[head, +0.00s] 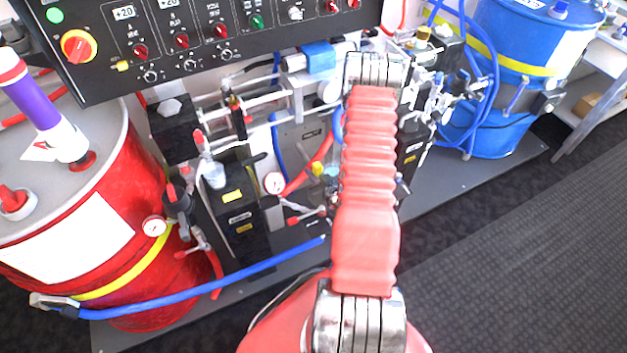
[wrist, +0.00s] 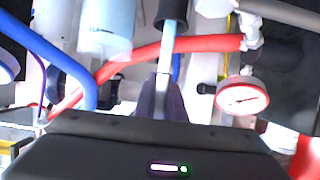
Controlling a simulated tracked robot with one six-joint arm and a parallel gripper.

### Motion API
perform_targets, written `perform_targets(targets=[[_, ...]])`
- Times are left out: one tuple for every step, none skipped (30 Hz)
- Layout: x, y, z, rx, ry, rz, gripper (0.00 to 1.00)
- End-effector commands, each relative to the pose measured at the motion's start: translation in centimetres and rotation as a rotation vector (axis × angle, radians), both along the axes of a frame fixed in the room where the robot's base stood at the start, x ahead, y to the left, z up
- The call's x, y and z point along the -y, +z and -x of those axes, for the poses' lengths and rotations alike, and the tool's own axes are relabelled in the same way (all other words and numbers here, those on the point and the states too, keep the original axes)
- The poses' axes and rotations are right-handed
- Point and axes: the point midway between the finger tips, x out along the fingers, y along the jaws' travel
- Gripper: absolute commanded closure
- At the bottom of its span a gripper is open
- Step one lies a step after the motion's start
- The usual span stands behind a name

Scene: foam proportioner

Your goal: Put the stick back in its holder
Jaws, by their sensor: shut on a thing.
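In the wrist view my gripper (wrist: 161,95) is shut on a thin pale grey-blue stick (wrist: 168,48), which stands about upright between the dark fingers. The stick's upper end meets a black cylinder (wrist: 173,14) at the top edge of the picture. I cannot tell whether this cylinder is the holder or a part of the stick. The lower part of the stick is hidden by the fingers and the gripper body. In the head view my red arm covers the gripper and the stick. I cannot make out the holder for certain in either view.
A red hose (wrist: 185,46), a blue hose (wrist: 65,62) and a pressure gauge (wrist: 242,97) are close around the gripper. In the head view, a red drum (head: 100,235) stands left, a blue drum (head: 520,50) at back right, and a control panel (head: 200,35) overhangs at top left.

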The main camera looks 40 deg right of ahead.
Motion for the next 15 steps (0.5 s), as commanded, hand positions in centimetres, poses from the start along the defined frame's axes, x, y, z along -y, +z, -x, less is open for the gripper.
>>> perform_targets(targets=[[0.0,-0.1,0.0,0.001,0.0,0.0,1.0],[0.0,-0.1,0.0,0.001,0.0,0.001,1.0],[0.0,-0.1,0.0,0.001,0.0,0.001,1.0],[0.0,-0.1,0.0,0.001,0.0,0.001,1.0],[0.0,-0.1,0.0,0.001,0.0,0.001,1.0],[0.0,-0.1,0.0,0.0,0.0,0.001,1.0],[0.0,-0.1,0.0,0.0,0.0,0.001,1.0],[0.0,-0.1,0.0,0.0,0.001,0.001,1.0],[0.0,-0.1,0.0,0.0,0.001,0.001,1.0],[0.0,-0.2,0.0,0.0,0.001,0.001,1.0],[-0.1,-0.3,0.0,0.0,0.001,0.0,1.0],[-0.1,-0.5,0.0,-0.001,0.001,-0.001,1.0],[-0.1,-0.7,0.0,-0.001,0.001,-0.001,1.0],[-0.1,-1.0,0.0,-0.002,0.001,-0.001,1.0],[-0.1,-1.4,0.0,-0.002,0.002,-0.001,1.0]])
